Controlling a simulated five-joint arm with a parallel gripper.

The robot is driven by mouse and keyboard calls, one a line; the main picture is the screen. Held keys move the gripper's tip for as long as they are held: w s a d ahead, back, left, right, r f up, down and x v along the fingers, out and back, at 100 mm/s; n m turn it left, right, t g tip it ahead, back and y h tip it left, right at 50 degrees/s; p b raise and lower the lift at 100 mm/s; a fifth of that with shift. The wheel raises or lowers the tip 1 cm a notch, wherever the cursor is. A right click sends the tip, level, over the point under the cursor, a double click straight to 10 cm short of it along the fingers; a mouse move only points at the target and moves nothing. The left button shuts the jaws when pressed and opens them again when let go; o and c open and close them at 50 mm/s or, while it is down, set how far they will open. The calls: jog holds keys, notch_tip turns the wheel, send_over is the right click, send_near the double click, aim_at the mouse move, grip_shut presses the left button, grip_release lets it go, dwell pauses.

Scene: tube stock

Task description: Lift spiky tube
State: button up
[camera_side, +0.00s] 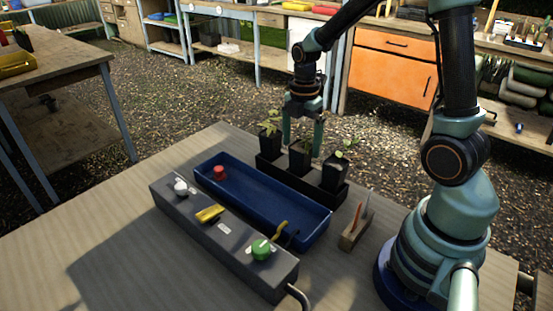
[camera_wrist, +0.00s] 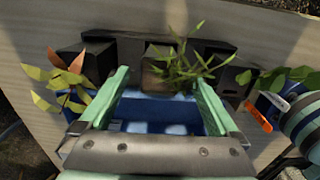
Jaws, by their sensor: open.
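The spiky tube is a black square pot (camera_side: 300,161) with thin, narrow green leaves. It stands upright in the middle of the black holder (camera_side: 318,192), and its leaves also show in the wrist view (camera_wrist: 178,66). My gripper (camera_side: 303,143) is open, pointing down over this middle pot. In the wrist view my gripper's fingertips (camera_wrist: 162,78) lie to the left and right of the pot. I see no grip on it, and I cannot tell whether a finger touches it.
An orange-leaved plant (camera_wrist: 64,80) and a broad-leaved plant (camera_wrist: 278,80) flank it. The blue tray (camera_side: 252,193) lies beside the holder. A grey control box (camera_side: 222,228) has knobs and a switch. A small wooden block (camera_side: 355,232) holds upright tools. The table's left area is clear.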

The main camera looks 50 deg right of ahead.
aim_at(300, 158)
jog(key=shift+f, duration=2.7)
grip_shut()
